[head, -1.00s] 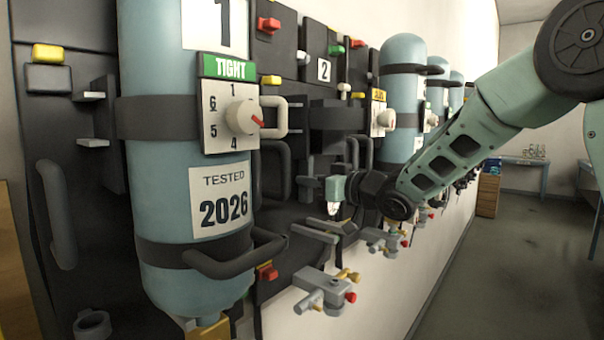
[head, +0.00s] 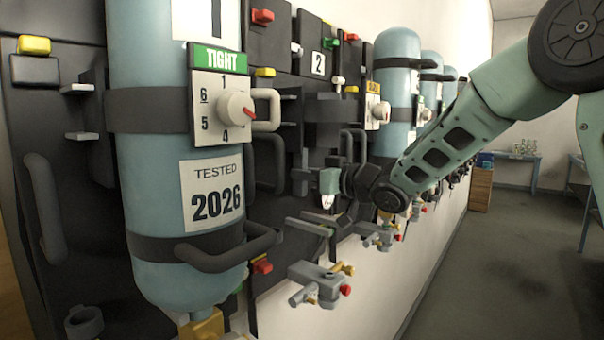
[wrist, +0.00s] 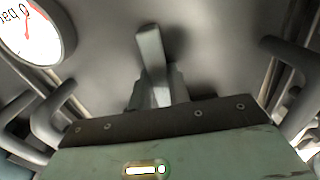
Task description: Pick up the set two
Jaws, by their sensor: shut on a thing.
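A white plate marked "2" (head: 318,63) is on the dark wall panel, with no blue cylinder seen directly below it. I cannot tell for certain which object is set two. My gripper (head: 329,184) is in front of the lower part of this bay, right of the first cylinder. In the wrist view, my gripper (wrist: 158,92) is shut on a grey bar (wrist: 150,50) that sticks up from it. What the bar belongs to is hidden. A round white gauge (wrist: 30,32) with a red needle shows at upper left there.
A large blue cylinder (head: 150,140) marked 1, with a green TIGHT tag, stands close at left. Another cylinder (head: 398,100) stands behind my arm. Grey valve fittings (head: 320,284) stick out below. Grey curved handles (wrist: 50,115) flank the gripper. The floor (head: 500,260) at right is clear.

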